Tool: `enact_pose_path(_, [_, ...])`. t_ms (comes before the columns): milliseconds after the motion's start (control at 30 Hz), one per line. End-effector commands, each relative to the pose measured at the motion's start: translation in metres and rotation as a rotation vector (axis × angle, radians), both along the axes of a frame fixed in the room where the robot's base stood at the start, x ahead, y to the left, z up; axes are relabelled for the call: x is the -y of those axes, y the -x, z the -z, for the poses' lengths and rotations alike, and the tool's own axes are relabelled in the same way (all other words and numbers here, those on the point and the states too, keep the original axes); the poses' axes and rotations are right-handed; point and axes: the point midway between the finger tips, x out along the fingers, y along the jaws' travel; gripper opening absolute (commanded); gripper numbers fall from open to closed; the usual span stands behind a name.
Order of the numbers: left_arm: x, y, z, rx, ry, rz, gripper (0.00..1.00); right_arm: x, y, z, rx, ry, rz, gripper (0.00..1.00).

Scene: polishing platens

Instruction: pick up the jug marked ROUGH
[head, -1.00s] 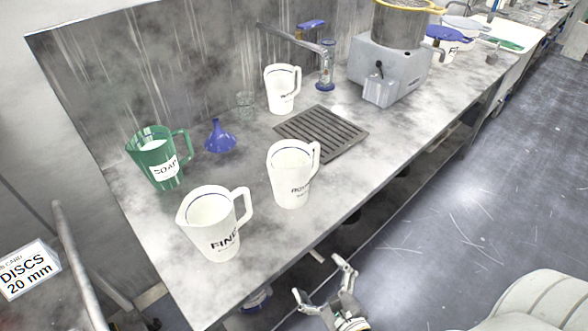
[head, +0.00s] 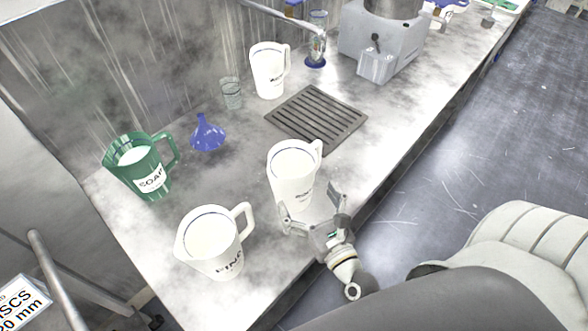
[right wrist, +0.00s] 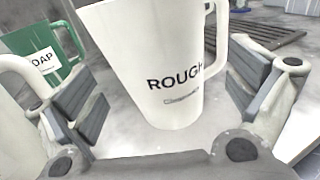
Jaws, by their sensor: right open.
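The white jug marked ROUGH (head: 292,172) stands upright near the front edge of the bench, its handle toward the back right. In the right wrist view the ROUGH jug (right wrist: 150,60) fills the middle and its label is readable. My right gripper (head: 312,208) is open at the front of this jug. In the right wrist view its two fingers (right wrist: 165,105) stand apart, one on each side of the jug, with gaps between. The lower front of the jug is partly hidden by the gripper in the head view. My left gripper is not in view.
The white FINE jug (head: 212,245) stands close by at the left front. A green SOAP jug (head: 140,168), blue funnel (head: 207,135), clear glass (head: 231,95) and another white jug (head: 268,72) stand behind.

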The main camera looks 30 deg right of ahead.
Motion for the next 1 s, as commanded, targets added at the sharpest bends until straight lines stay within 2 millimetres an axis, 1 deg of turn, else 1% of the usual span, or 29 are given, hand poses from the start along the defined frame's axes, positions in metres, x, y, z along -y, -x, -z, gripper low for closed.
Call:
enact_pose_path(33, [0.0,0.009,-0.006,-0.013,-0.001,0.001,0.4,0.001,-0.009,-0.004,0.003,-0.001,0.001,1.0])
enact_pose_path(100, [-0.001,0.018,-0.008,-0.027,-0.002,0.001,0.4,0.001,-0.018,-0.003,0.002,0.001,0.001,1.0])
enact_pose_path(233, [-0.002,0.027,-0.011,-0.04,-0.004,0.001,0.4,0.002,-0.029,-0.002,0.0,0.0,0.0,1.0])
enact_pose_path(367, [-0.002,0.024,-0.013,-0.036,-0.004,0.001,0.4,0.002,-0.035,-0.001,0.0,0.001,0.0,1.0])
enact_pose_path(433, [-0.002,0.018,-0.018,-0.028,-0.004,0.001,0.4,0.002,-0.041,-0.002,0.001,0.002,0.0,1.0])
enact_pose_path(533, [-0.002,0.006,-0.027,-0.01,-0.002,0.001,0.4,0.003,-0.055,-0.002,0.001,0.002,0.0,1.0])
enact_pose_path(633, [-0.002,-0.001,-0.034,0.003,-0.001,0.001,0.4,0.004,-0.068,-0.001,0.001,0.003,-0.001,1.0])
enact_pose_path(800, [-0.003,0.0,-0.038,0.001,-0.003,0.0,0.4,0.005,-0.083,0.001,0.0,0.001,0.0,1.0])
enact_pose_path(1000, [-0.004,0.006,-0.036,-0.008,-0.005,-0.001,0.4,0.005,-0.084,0.003,-0.001,0.001,-0.001,1.0])
